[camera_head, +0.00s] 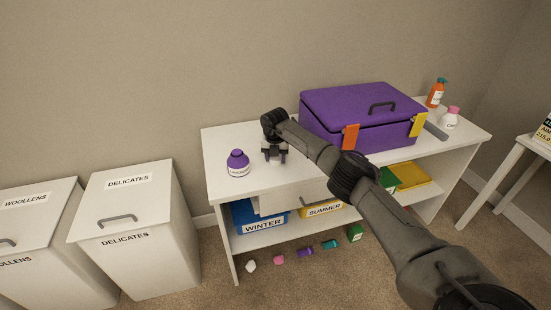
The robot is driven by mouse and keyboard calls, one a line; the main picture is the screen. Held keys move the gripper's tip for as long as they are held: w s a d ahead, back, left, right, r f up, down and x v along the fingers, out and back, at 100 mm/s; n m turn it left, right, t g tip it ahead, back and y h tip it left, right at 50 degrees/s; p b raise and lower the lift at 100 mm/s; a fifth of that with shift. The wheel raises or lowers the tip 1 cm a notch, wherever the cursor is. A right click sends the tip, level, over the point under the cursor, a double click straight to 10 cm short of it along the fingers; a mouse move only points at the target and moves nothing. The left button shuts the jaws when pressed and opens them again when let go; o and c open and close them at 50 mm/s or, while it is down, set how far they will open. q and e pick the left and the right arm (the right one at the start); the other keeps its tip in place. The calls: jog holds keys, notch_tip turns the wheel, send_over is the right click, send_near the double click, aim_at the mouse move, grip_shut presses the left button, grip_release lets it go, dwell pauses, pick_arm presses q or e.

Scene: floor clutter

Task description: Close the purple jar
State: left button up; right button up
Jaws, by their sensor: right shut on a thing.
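A small white jar with a purple rounded top (238,163) stands upright on the white table, near its left front. A dark label is on its front. My right gripper (275,156) points down just to the right of the jar, apart from it, close above the tabletop. It is shut on a small pale thing, mostly hidden between the fingers; I cannot tell what it is. My left gripper is out of view.
A purple case (345,112) with orange and yellow latches sits behind my right arm on the white table (222,150). An orange bottle (436,93) and a pink-capped bottle (450,118) stand at the right. White hampers (130,220) stand left. Several small items lie on the floor.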

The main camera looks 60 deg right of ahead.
jog(key=shift+r+p, duration=0.3)
jog(key=shift+r, duration=0.35)
jog(key=r, duration=0.1)
jog(key=r+p, duration=0.1)
jog(key=r, duration=0.1)
jog(key=shift+s+d+r+p, duration=0.1)
jog(key=shift+s+p, duration=0.1)
jog(key=shift+p, duration=0.1)
jog(key=s+r+p, duration=0.3)
jog(key=s+r, duration=0.3)
jog(key=s, duration=0.5)
jog(key=shift+a+r, duration=0.2)
jog(key=shift+a, duration=0.05)
jog(key=shift+s, duration=0.1)
